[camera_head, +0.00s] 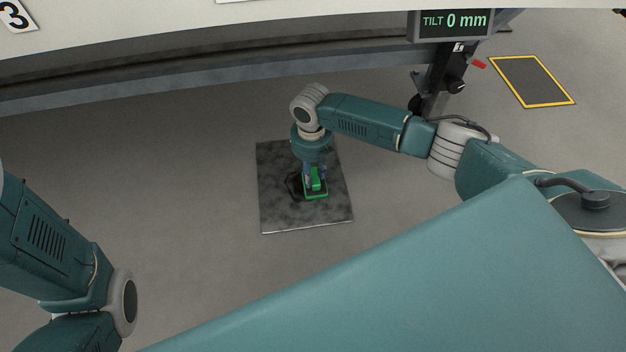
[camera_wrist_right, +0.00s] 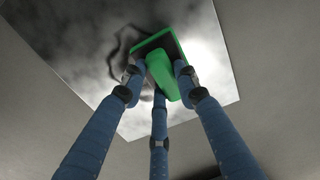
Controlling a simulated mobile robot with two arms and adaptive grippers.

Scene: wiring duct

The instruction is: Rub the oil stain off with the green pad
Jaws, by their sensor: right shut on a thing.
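The green pad (camera_head: 316,190) has a green block handle and a flat base with a dark face edge. It rests on or just above a dark mottled metal plate (camera_head: 275,212) on the floor. My right gripper (camera_head: 314,180) points down and is shut on the pad's handle. In the right wrist view its blue fingers (camera_wrist_right: 158,85) close around the green pad (camera_wrist_right: 163,75). The oil stain (camera_head: 293,184) is a black curved smear beside the pad, left of it; it also shows in the wrist view (camera_wrist_right: 116,58). Part of it may be hidden under the pad. My left gripper is out of view.
A long bench or duct edge (camera_head: 200,78) runs across the top. A yellow-bordered floor mat (camera_head: 532,80) lies farther right. The floor around the plate is clear.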

